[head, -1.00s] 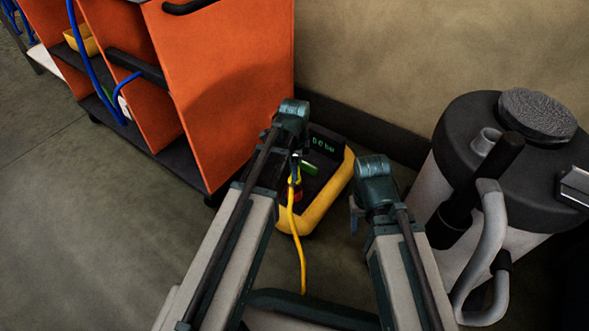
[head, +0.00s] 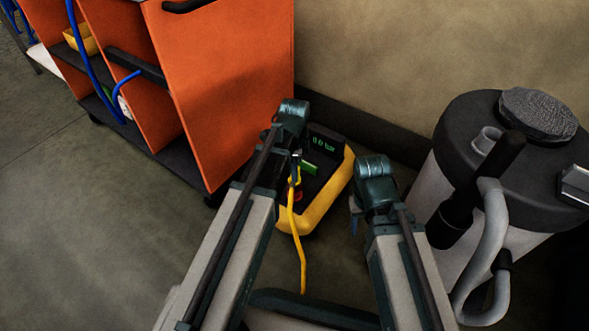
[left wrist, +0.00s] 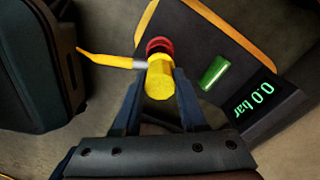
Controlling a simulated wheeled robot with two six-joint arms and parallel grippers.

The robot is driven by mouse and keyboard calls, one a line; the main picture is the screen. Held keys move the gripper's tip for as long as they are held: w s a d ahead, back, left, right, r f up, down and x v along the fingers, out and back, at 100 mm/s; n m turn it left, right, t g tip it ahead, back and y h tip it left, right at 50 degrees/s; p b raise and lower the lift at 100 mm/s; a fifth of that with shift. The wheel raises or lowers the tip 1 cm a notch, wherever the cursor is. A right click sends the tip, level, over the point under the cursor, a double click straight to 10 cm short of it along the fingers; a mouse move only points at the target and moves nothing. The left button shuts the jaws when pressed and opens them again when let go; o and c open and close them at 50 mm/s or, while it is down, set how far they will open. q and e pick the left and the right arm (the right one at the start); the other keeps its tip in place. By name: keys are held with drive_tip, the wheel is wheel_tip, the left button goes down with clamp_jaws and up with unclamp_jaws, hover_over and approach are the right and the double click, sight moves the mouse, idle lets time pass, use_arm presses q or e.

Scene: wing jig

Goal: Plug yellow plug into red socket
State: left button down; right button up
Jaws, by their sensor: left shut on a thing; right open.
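The yellow plug (left wrist: 159,78) is between the fingers of my left gripper (left wrist: 160,88), which is shut on it. A yellow hose (left wrist: 105,60) runs from the plug's side; it also hangs down in the head view (head: 297,245). The red socket (left wrist: 159,45) shows right beyond the plug's far end on the dark face of the yellow-edged unit (head: 325,207). The plug lines up with the socket and covers part of it; I cannot tell how deep it sits. My right gripper (head: 356,214) is open and empty, right of the unit, partly hidden by its own wrist.
The unit has a green part (left wrist: 215,73) and a display reading 0.0 bar (left wrist: 254,101). An orange cart (head: 230,80) stands at left, close to my left arm. A grey and black canister (head: 480,170) stands at right. Open floor lies at the lower left.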

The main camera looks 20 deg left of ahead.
use_arm(q)
drive_tip(key=shift+f, duration=0.2)
drive_tip(key=shift+f+b, duration=0.35)
drive_tip(key=shift+b, duration=0.2)
drive_tip(key=shift+f+b, duration=1.2)
idle(0.3)
drive_tip(key=shift+c, duration=1.9)
unclamp_jaws()
drive_tip(key=shift+r, duration=0.1)
wheel_tip(320, 180, up, 14)
drive_tip(key=p, duration=1.4)
